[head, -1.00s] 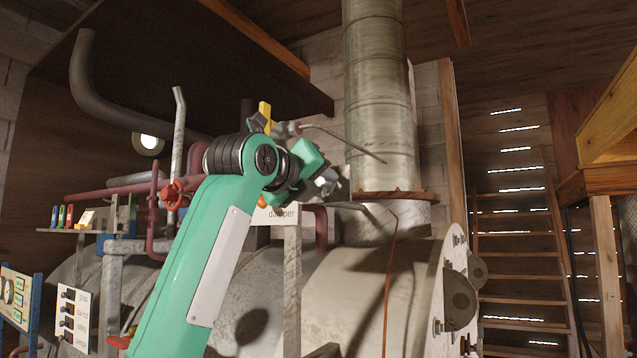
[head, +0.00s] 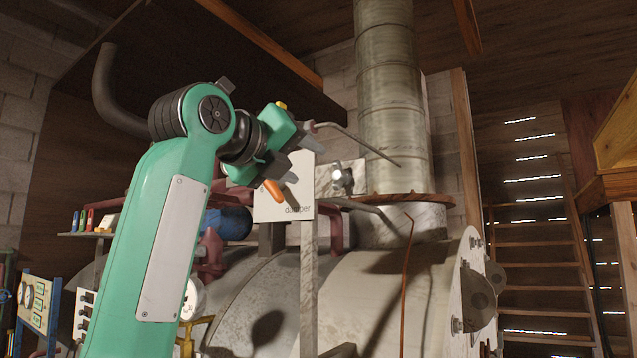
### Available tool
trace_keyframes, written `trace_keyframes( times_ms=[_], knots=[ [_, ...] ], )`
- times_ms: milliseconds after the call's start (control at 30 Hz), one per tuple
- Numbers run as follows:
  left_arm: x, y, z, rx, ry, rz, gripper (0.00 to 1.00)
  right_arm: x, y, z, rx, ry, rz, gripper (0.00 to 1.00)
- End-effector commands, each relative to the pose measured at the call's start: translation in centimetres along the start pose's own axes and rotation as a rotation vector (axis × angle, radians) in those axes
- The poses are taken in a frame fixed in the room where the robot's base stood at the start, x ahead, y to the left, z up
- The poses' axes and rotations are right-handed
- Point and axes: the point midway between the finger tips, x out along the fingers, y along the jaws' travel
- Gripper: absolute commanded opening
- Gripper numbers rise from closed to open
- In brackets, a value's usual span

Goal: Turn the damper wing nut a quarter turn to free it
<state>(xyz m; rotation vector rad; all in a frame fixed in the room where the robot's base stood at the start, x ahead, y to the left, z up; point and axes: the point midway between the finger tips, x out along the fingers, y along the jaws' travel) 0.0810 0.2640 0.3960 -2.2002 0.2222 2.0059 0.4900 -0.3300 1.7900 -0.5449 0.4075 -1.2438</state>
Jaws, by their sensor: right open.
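A small bright metal fitting, which looks like the wing nut (head: 338,175), sits on a grey plate (head: 326,187) beside the flue. Its wing angle is too small to tell. A thin bent rod (head: 355,140) runs above the plate toward the flue pipe (head: 390,90). My left gripper is not in view.
A rusty flange (head: 405,199) rings the flue's foot above the pale still body (head: 375,275). A thin copper-coloured rod (head: 406,280) stands before it. Red pipes and a blue cylinder (head: 230,222) lie behind my arm.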

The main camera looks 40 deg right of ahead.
Motion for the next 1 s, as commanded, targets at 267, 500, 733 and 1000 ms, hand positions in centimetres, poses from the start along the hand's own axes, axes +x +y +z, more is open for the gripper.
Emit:
trace_keyframes(
  times_ms=[267,500,733,1000],
  knots=[
    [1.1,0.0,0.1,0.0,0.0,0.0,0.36,-2.9,0.0,0.0,0.0,0.0,0.0,0.5],
    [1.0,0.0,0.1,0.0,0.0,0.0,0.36,-3.0,0.0,0.0,0.0,0.001,0.001,0.5],
    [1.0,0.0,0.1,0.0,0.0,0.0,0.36,-3.0,0.0,0.0,0.0,0.0,0.001,0.5],
    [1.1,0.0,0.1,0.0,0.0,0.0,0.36,-3.0,0.0,0.0,0.0,0.0,0.001,0.5]
  ],
)
